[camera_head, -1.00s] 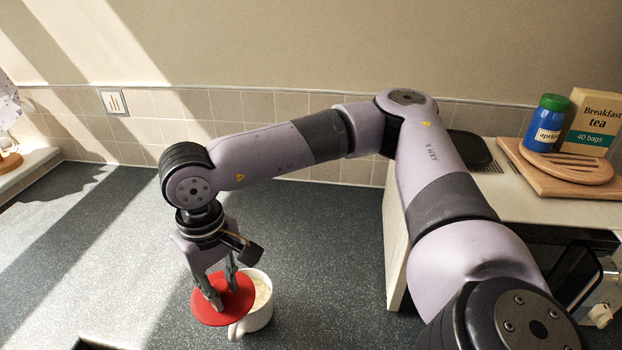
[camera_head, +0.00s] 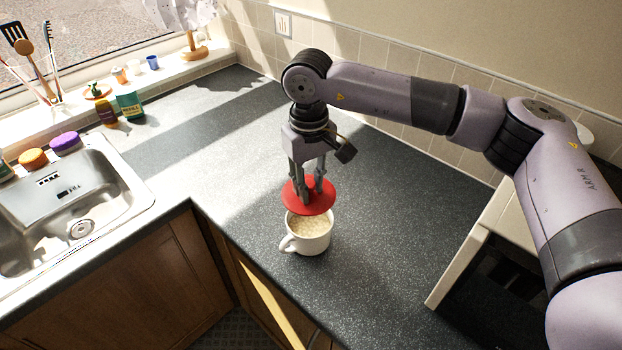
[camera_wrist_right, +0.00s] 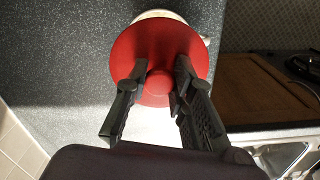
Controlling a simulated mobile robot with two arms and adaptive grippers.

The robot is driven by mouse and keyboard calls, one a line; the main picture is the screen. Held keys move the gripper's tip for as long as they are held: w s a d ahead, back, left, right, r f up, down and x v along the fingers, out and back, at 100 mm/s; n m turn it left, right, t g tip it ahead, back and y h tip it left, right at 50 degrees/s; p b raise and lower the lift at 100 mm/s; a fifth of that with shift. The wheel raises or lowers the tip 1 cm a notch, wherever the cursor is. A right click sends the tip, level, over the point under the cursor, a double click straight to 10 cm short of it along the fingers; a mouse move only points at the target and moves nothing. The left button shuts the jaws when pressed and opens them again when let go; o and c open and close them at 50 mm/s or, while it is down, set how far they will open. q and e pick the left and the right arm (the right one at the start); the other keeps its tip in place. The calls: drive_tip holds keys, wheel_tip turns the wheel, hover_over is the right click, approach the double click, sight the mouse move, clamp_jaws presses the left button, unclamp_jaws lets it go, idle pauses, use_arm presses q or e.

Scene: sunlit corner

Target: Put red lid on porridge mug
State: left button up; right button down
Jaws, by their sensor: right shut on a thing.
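The red lid (camera_head: 308,196) is a flat disc with a knob, held just above and behind the porridge mug. The white porridge mug (camera_head: 309,238) stands upright on the dark worktop, its handle to the left and pale porridge showing inside. My right gripper (camera_head: 311,196) is shut on the lid's knob, fingers pointing down. In the right wrist view the red lid (camera_wrist_right: 158,62) covers most of the mug, and only a piece of the white rim (camera_wrist_right: 158,14) shows past its edge. My left gripper is not in view.
A steel sink (camera_head: 75,205) is at the left. Bottles (camera_head: 130,106) and a utensil holder (camera_head: 48,95) stand by the window. The worktop around the mug is clear.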

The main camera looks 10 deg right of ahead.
drive_tip(key=shift+d+f+b, duration=0.1)
drive_tip(key=shift+f+b, duration=0.4)
drive_tip(key=shift+f, duration=0.95)
wheel_tip(320, 180, down, 2)
drive_tip(key=shift+b, duration=0.5)
drive_tip(key=shift+f+b, duration=0.75)
drive_tip(key=shift+b, duration=0.05)
drive_tip(key=shift+b, duration=0.6)
drive_tip(key=shift+s+f+b, duration=0.1)
drive_tip(key=shift+f+b, duration=0.05)
drive_tip(key=shift+b, duration=0.65)
idle(0.4)
idle(0.3)
drive_tip(key=c, duration=1.3)
unclamp_jaws()
drive_tip(key=shift+o, duration=0.3)
